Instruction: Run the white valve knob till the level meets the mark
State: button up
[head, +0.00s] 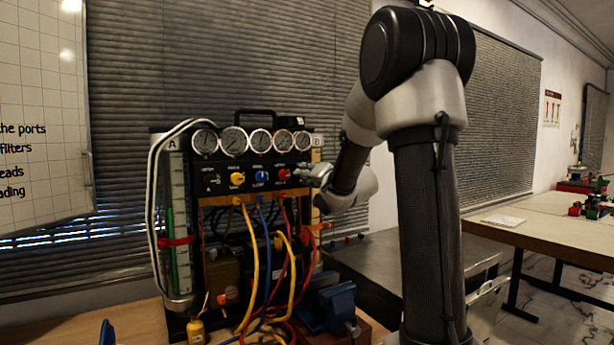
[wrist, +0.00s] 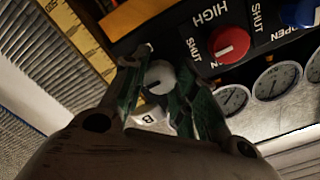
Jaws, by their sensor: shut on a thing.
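The white valve knob (wrist: 160,78) shows in the wrist view between my fingers, with a dark mark on its face. My gripper (wrist: 158,84) is shut on this knob, one green-lined finger on each side. In the head view my gripper (head: 318,174) is at the right end of the rig's panel, and it hides the knob there. Tube A (head: 179,225) on the rig's left holds a green column beside a pale scale, with a red band around it. The scale at B (head: 316,157) is mostly hidden by my arm. I cannot make out a level there.
A red knob (wrist: 229,43) sits close beside my gripper, with a blue knob (head: 262,177) and a yellow knob (head: 237,179) further left. Several gauges (head: 234,140) line the top. Coloured hoses (head: 252,260) hang in front. A blue vise (head: 337,306) stands at the lower right.

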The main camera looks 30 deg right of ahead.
jog(key=shift+f, duration=0.1)
jog(key=o, duration=1)
jog(key=shift+s, duration=0.15)
jog(key=s, duration=1.1)
jog(key=shift+s+d, duration=0.2)
jog(key=shift+s, duration=0.2)
